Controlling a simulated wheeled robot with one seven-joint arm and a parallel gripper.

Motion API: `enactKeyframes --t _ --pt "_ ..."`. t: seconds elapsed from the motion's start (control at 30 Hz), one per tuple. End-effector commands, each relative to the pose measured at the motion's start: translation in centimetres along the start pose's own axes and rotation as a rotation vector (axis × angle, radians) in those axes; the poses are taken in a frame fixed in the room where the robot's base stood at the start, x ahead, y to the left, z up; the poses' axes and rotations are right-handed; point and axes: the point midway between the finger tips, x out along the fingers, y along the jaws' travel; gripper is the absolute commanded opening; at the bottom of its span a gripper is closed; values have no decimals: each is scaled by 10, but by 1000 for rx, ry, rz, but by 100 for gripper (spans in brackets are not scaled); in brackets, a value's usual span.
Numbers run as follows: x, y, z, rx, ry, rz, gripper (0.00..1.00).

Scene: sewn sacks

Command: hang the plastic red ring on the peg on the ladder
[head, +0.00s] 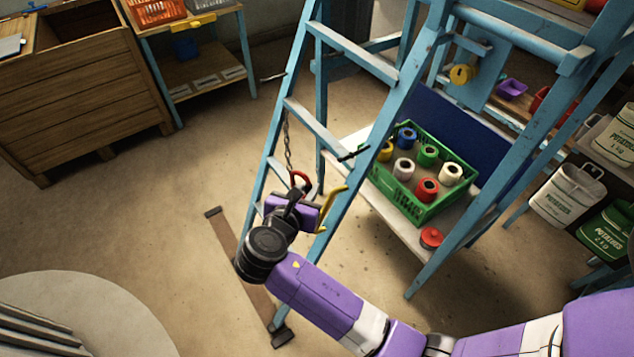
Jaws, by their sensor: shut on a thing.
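The red ring (300,178) shows as a small red arc at the tip of my gripper (296,191), which is shut on it. Its lower part is hidden by the gripper. The blue ladder (343,55) stands just behind, and the gripper is in front of its lower rungs. A dark peg (352,154) sticks out at the right end of a middle rung, up and right of the ring and apart from it. Another dark peg (273,77) sticks out from the ladder's left rail, higher up.
A chain (287,145) hangs from the ladder above the ring. A green crate (420,203) of spools stands on a shelf behind. Open floor (120,225) lies to the left.

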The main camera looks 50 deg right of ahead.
Motion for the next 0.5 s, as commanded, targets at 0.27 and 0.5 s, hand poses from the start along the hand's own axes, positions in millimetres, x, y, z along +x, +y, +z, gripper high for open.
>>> enactKeyframes --t 0.27,0.5 --pt "-15 -21 23 60 5 -182 0" --pt "-8 -28 24 63 6 -194 0"
